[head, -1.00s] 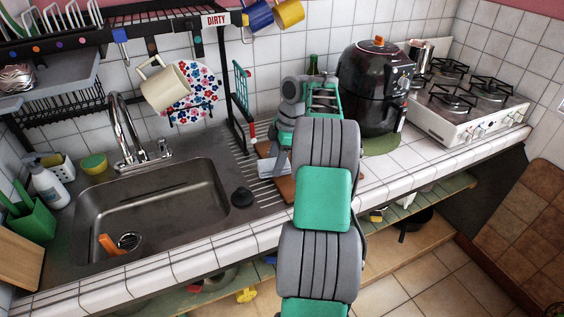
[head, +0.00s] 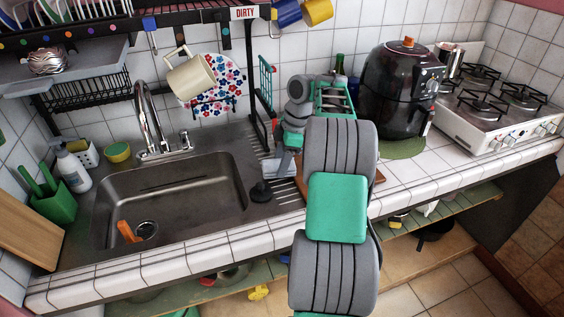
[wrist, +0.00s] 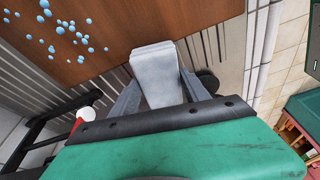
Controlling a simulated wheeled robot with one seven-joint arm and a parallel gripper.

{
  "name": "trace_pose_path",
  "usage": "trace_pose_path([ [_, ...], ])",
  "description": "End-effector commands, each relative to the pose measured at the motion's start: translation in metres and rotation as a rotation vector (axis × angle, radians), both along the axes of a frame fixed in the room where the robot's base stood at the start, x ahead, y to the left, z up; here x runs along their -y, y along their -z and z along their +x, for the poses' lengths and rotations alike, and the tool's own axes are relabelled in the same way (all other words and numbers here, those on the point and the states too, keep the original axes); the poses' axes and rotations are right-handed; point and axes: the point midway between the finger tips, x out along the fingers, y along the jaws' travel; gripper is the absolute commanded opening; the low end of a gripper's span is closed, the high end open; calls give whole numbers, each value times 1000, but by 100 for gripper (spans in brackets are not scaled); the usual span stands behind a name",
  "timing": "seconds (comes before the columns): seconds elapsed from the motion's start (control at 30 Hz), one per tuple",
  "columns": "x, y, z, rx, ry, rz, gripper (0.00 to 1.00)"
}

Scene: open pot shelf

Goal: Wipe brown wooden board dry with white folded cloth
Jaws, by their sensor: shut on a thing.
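My gripper (wrist: 158,92) is shut on the white folded cloth (wrist: 155,72), which sits between its two fingers. The cloth's far end overlaps the edge of the brown wooden board (wrist: 150,25) in the wrist view; I cannot tell whether it presses on it. Pale blue water drops (wrist: 62,30) are scattered on the board, left of the cloth. In the head view my arm hides most of the board; its right end (head: 380,175) shows beside the arm. The gripper (head: 283,163) points down there, with a bit of the cloth (head: 270,168) at its left.
The sink (head: 170,205) lies left of my gripper, with a black stopper (head: 261,191) on its rim. A dish rack post (head: 257,90) stands close behind. A black air fryer (head: 397,90) and a stove (head: 500,110) are to the right.

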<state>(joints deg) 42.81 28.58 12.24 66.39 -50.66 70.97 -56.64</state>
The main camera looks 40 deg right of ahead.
Motion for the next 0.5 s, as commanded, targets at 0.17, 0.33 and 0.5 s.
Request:
trace_pose_path([
  [0.17, 0, -27, 0, 2, 1, -1, 21],
  [0.33, 1, -47, 0, 1, 1, -2, 21],
  [0.5, 1, -61, 0, 1, 1, -2, 21],
])
